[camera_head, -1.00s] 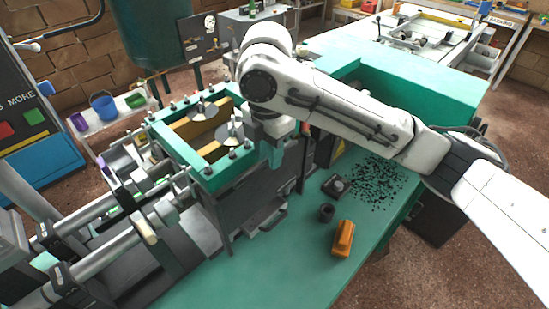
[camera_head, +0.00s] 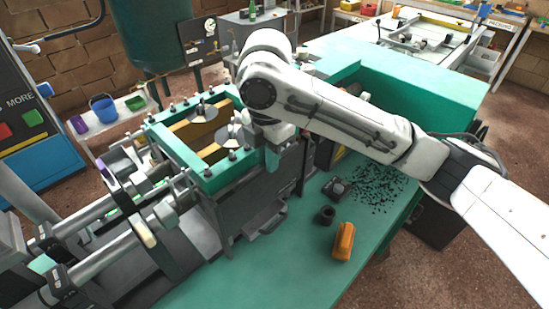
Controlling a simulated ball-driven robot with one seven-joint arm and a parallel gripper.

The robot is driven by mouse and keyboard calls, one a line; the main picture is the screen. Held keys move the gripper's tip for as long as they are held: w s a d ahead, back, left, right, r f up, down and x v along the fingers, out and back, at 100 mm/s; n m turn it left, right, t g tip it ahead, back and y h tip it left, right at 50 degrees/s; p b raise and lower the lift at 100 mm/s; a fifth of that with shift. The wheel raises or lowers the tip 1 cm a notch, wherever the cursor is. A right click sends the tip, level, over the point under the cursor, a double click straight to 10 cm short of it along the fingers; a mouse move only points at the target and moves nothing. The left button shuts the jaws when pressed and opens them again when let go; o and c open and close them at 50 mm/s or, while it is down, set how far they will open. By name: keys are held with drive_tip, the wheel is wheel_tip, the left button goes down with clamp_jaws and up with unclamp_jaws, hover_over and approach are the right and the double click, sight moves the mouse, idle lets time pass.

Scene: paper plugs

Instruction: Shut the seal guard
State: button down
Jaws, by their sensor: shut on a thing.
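A dark grey upright panel (camera_head: 238,195), which looks like the seal guard, stands along the front side of the machine below the green frame (camera_head: 209,185). A small handle (camera_head: 272,219) sits low in front of it. My gripper (camera_head: 272,160) points down at the upper part of this panel, beside the frame's right corner. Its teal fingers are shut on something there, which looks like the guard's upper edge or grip. The fingertips and the held part are mostly hidden, and my arm covers the frame's right end.
An orange block (camera_head: 343,242), a black cup (camera_head: 326,215) and a dark small part (camera_head: 337,188) lie on the green table (camera_head: 290,265). Black bits (camera_head: 380,188) are scattered at right. Metal rods (camera_head: 105,215) fill the left. The front middle of the table is clear.

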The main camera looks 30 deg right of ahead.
drive_tip(key=shift+w+r+p, duration=0.1)
drive_tip(key=shift+r+p, duration=0.45)
idle(0.6)
drive_tip(key=c, duration=1.4)
unclamp_jaws()
drive_tip(key=shift+o, duration=0.4)
drive_tip(key=shift+f, duration=0.1)
wheel_tip(320, 180, up, 7)
drive_tip(key=p, duration=0.7)
drive_tip(key=shift+s+f, duration=0.1)
drive_tip(key=shift+s, duration=0.1)
